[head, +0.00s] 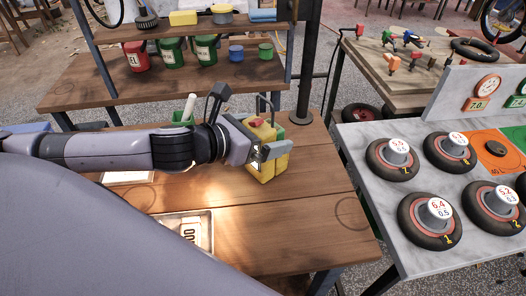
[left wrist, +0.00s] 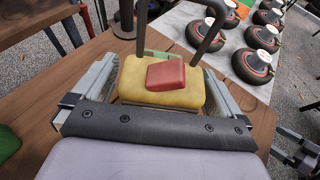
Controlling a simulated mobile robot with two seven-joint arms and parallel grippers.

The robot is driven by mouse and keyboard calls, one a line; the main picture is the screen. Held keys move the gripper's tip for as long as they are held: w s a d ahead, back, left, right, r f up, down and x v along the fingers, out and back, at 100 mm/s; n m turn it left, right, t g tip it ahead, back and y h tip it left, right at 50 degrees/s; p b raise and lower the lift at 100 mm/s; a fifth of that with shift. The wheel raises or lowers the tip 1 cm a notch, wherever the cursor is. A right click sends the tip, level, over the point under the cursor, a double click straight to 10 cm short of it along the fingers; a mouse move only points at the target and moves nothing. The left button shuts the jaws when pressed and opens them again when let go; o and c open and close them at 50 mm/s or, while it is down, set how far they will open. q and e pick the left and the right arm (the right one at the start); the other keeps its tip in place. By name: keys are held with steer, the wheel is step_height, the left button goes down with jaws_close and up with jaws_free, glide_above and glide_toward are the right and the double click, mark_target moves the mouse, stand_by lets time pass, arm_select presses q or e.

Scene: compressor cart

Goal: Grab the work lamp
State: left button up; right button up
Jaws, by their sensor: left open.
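The work lamp is a yellow block with a red button on top and a dark bar handle. In the head view the work lamp (head: 263,169) stands on the wooden table, partly hidden by my left gripper (head: 268,150). In the left wrist view the lamp (left wrist: 150,88) lies between the two fingers of my left gripper (left wrist: 165,85). The fingers are open, one on each side of the lamp. A narrow gap shows beside it, and I cannot tell whether either finger touches it.
The wooden table (head: 320,215) is clear to the right of the lamp. A tray (head: 203,221) lies nearer me. A green container (head: 183,118) stands behind my forearm. A shelf with buckets (head: 170,55) is behind, and a grey table (head: 372,205) with several wheels stands right.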

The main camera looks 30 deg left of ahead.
arm_select(q)
steer(key=c, duration=1.8)
steer(key=shift+r, duration=0.1)
jaws_close()
steer(key=shift+r, duration=0.1)
